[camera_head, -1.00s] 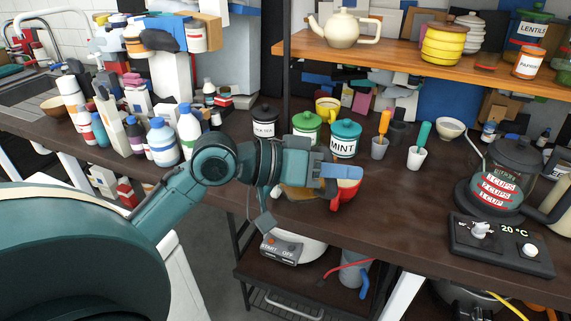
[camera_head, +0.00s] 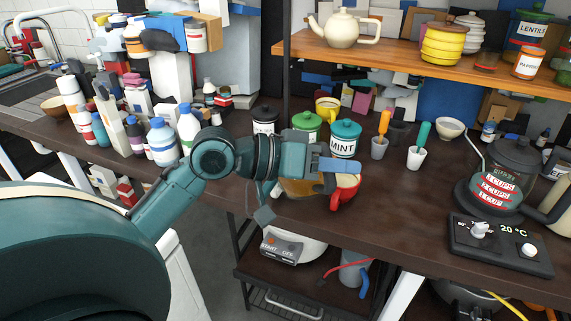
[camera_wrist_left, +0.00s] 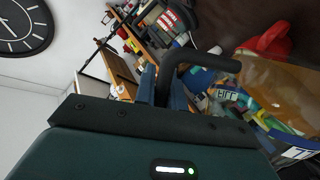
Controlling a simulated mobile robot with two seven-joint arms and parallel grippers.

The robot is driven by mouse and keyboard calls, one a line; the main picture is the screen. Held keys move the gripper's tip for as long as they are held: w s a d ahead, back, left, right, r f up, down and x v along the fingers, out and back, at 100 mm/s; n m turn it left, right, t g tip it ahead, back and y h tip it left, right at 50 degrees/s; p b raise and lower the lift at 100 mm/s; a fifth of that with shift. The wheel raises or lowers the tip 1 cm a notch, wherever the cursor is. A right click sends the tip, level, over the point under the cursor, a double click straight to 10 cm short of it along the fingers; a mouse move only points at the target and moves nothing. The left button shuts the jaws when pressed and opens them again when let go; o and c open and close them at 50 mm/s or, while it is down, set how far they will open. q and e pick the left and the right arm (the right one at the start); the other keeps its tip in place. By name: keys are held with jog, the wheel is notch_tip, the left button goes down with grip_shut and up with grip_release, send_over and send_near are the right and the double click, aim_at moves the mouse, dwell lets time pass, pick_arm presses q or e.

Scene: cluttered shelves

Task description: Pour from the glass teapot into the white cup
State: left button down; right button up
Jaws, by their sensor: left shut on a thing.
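My left gripper (camera_head: 338,165) is shut on the black handle (camera_wrist_left: 200,66) of the glass teapot. The teapot's amber body (camera_head: 298,188) shows below the gripper in the head view, partly hidden by my wrist. In the left wrist view the amber glass (camera_wrist_left: 280,88) fills the right side. A small white cup (camera_head: 416,159) with a teal-handled tool stands farther right. I cannot see any stream of liquid.
Lidded canisters, one the MINT jar (camera_head: 345,140), stand close behind the gripper. A kettle (camera_head: 505,175) and a control panel (camera_head: 500,247) are at the right. Bottles (camera_head: 162,142) crowd the left. The counter (camera_head: 405,205) is clear right of the red cup.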

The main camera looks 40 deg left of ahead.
pick_arm(q)
jog(key=shift+w+a+r, duration=0.1)
jog(key=shift+a+r, duration=0.05)
jog(key=shift+r, duration=0.15)
dwell(0.5)
